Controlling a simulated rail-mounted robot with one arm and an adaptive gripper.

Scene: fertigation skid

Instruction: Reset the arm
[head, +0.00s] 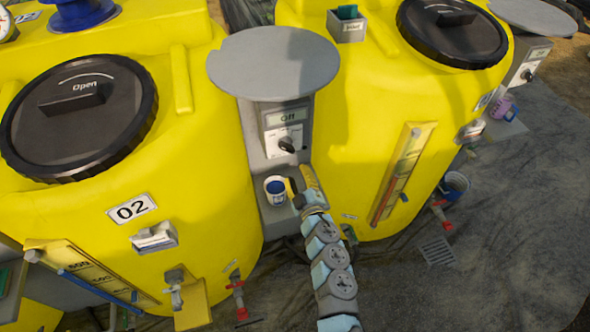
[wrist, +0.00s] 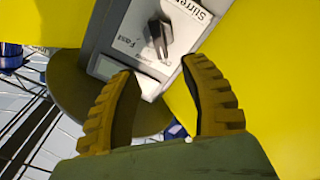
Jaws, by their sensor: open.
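My gripper (head: 302,186) is open in the head view, its yellow fingers just below the stirrer control box (head: 284,130) between two yellow tanks. In the wrist view my gripper (wrist: 158,72) shows two ribbed yellow fingers spread apart, with nothing seen held between them. The black stirrer knob (head: 287,145) sits on a white panel beneath a display reading "Off". In the wrist view the knob (wrist: 160,35) is beyond the fingertips, apart from them, on a tilted panel with "Stirrer" and "Fast" lettering. My arm reaches up from the bottom of the head view.
A cup with blue contents (head: 276,190) stands close left of the gripper. A grey round plate (head: 273,62) overhangs the control box. Tank 02 (head: 200,200) and another yellow tank (head: 370,110) flank the arm. Red-handled valves (head: 238,300) sit low. Open ground lies at right.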

